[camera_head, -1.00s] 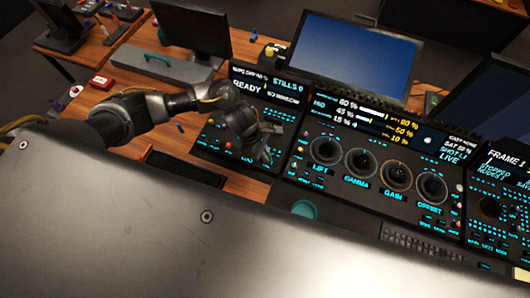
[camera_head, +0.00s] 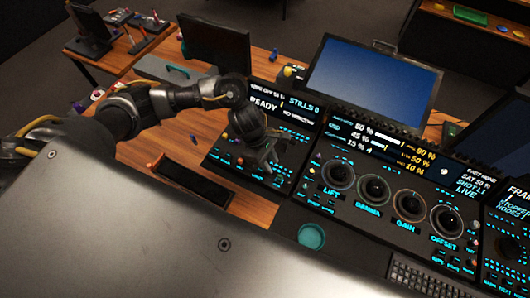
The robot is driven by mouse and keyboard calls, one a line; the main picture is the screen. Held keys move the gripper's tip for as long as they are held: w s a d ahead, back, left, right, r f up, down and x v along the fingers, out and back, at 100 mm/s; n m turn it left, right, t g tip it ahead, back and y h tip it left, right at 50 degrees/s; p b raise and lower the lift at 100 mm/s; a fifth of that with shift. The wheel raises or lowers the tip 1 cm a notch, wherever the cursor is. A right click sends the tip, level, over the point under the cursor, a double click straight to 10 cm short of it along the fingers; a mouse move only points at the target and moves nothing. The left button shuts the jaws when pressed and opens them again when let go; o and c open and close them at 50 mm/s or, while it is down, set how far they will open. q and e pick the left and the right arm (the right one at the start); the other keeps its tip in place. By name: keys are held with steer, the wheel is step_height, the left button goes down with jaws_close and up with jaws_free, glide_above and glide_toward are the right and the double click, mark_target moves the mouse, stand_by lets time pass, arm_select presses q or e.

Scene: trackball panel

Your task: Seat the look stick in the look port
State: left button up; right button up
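My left gripper (camera_head: 264,163) hangs over the lower part of the small left panel (camera_head: 230,147), which has a lit "READY" screen. At this size I cannot tell whether its fingers are open or shut, or whether they hold anything. A small dark blue piece (camera_head: 194,139) lies on the wooden desk left of that panel; I cannot tell whether it is the look stick. I cannot make out the look port; the gripper hides part of the panel. My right gripper is not in view.
The main panel (camera_head: 390,170) with several round trackball rings stands right of the gripper. A teal round piece (camera_head: 311,235) is in front of it. A dark shallow tray (camera_head: 192,178) lies on the desk to the left. A large monitor (camera_head: 375,80) rises behind.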

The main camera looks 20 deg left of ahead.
arm_select(q)
steer(key=v, duration=0.6)
steer(key=shift+b, duration=0.4)
steer(key=shift+f, duration=0.1)
